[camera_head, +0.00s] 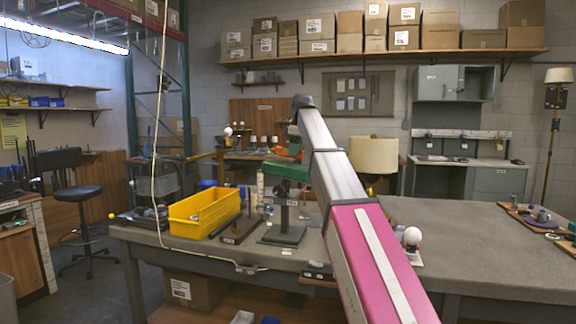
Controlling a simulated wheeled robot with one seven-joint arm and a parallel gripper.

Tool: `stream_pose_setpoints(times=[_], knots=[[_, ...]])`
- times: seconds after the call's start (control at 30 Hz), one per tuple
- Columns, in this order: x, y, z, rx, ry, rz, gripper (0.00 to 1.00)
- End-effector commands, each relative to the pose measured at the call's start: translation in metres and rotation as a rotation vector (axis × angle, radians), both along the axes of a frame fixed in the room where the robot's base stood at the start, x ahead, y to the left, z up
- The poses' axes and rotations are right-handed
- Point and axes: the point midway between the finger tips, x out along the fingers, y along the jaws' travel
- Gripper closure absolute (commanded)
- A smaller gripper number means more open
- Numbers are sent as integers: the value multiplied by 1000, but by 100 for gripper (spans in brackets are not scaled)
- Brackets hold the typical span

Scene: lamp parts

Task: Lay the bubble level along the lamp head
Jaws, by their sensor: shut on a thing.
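My pink and silver arm rises from the bottom right to a dark joint at the picture's centre. My gripper is hidden behind this arm, so its jaws and anything in them do not show. I cannot make out the bubble level. A green piece (285,170) sits on a dark stand (286,215) on the grey workbench (470,235), just left of my arm and partly covered by it. I cannot tell whether it is the lamp head.
A yellow bin (205,212) and a dark block with an upright rod (240,228) stand left of the green piece. A white bulb (412,236) stands near the bench's front edge. Small parts on boards (545,222) lie at the right. The bench's middle right is clear.

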Motion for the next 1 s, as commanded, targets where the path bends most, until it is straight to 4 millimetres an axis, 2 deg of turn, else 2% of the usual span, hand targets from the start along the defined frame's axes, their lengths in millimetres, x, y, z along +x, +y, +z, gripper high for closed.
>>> stream_pose_setpoints(times=[1.0], knots=[[0, 2, -14, 0, 0, 0, 93]])
